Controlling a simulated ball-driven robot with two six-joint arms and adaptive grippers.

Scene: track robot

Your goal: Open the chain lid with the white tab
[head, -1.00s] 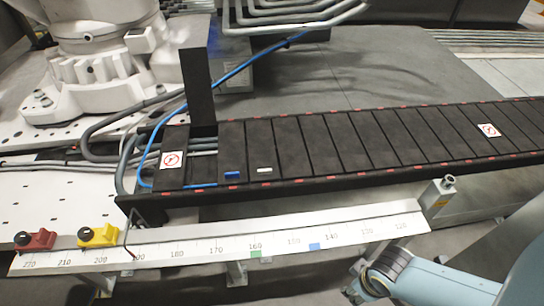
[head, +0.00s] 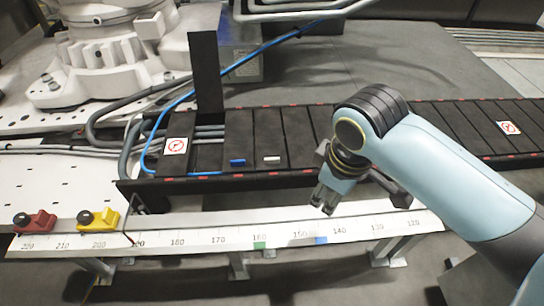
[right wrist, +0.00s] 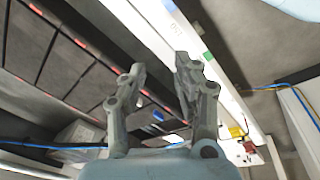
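The white tab (head: 271,159) sits near the front edge of a closed dark lid (head: 270,136) on the cable chain. A blue tab (head: 237,162) is on the lid just left of it. My right gripper (head: 324,200) hangs in front of and to the right of the white tab, apart from it, over the ruler rail. In the right wrist view its fingers (right wrist: 160,66) are spread and empty. The blue tab shows there between the fingers (right wrist: 158,115); I cannot clearly make out the white tab. My left gripper is not in view.
One lid (head: 206,72) stands upright at the chain's left end, with hoses exposed beneath. The ruler rail (head: 200,236) runs along the front, carrying yellow (head: 98,220) and red (head: 35,222) blocks. A blue hose (head: 245,62) crosses behind the upright lid.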

